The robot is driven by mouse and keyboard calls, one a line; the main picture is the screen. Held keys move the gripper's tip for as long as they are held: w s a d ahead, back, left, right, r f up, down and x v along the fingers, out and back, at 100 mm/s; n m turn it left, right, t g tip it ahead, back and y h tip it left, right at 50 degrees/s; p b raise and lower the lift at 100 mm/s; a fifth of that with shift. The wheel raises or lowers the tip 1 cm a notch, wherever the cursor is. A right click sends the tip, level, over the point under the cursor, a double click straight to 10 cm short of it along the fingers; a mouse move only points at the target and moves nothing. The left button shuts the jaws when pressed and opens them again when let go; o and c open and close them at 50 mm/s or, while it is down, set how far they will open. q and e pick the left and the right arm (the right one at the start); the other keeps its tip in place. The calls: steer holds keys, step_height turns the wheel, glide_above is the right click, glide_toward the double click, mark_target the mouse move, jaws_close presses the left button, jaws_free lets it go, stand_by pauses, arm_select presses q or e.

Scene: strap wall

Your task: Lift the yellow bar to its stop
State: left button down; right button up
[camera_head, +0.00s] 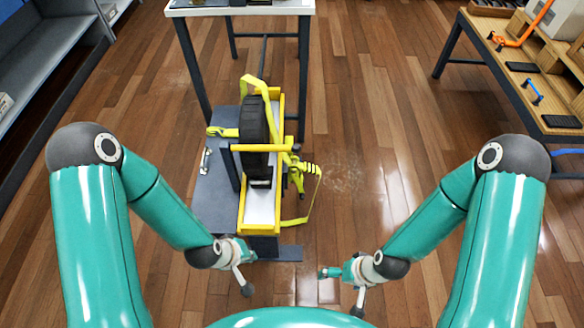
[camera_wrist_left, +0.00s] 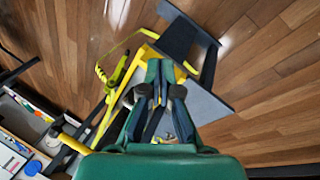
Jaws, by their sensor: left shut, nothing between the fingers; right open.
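The yellow bar (camera_head: 262,147) runs crosswise in front of a black tire (camera_head: 254,124) on a stand with a yellow-edged white bed (camera_head: 261,208). It looks roughly level. My left gripper (camera_head: 249,256) is shut and empty, low at the near end of the stand, well apart from the bar. In the left wrist view its fingers (camera_wrist_left: 160,97) are close together with nothing seen between them, over the stand. My right gripper (camera_head: 327,272) is open and empty, to the right of the stand's near end, over the floor.
A yellow strap (camera_head: 318,192) hangs in a loop on the stand's right side. A white-topped table (camera_head: 240,10) stands behind, a workbench (camera_head: 515,90) at the right, and grey shelving (camera_head: 50,45) at the left. The floor right of the stand is clear.

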arm_select(q)
steer(key=w+d+f+n+t+b, duration=0.1)
steer(key=w+f+n+t+b, duration=0.1)
steer(key=w+n+b, duration=0.2)
steer(key=w+d+f+n+t+y+b, duration=0.1)
steer(key=w+d+n+t+b, duration=0.1)
steer(key=w+b, duration=0.4)
steer(key=w+d+f+n+t+b, duration=0.2)
steer(key=w+n+t+b, duration=0.2)
steer(key=w+n+b, duration=0.1)
steer(key=shift+w+f+n+y+b, duration=0.1)
steer(key=shift+f+n+y+b, duration=0.25)
steer(key=shift+n+b, duration=0.35)
steer(key=w+d+r+n+t+y+b, duration=0.2)
steer(key=w+d+r+n+t+b, duration=0.1)
steer(key=n+b, duration=0.9)
step_height(320, 180, up, 2)
steer(key=d+t, duration=0.1)
steer(key=t, duration=0.2)
steer(key=shift+w+d+r+n+t, duration=0.15)
steer(key=shift+w+d+n+t, duration=0.05)
steer(key=shift+n+t, duration=0.1)
arm_select(e)
step_height(320, 180, down, 31)
steer(key=shift+r, duration=0.1)
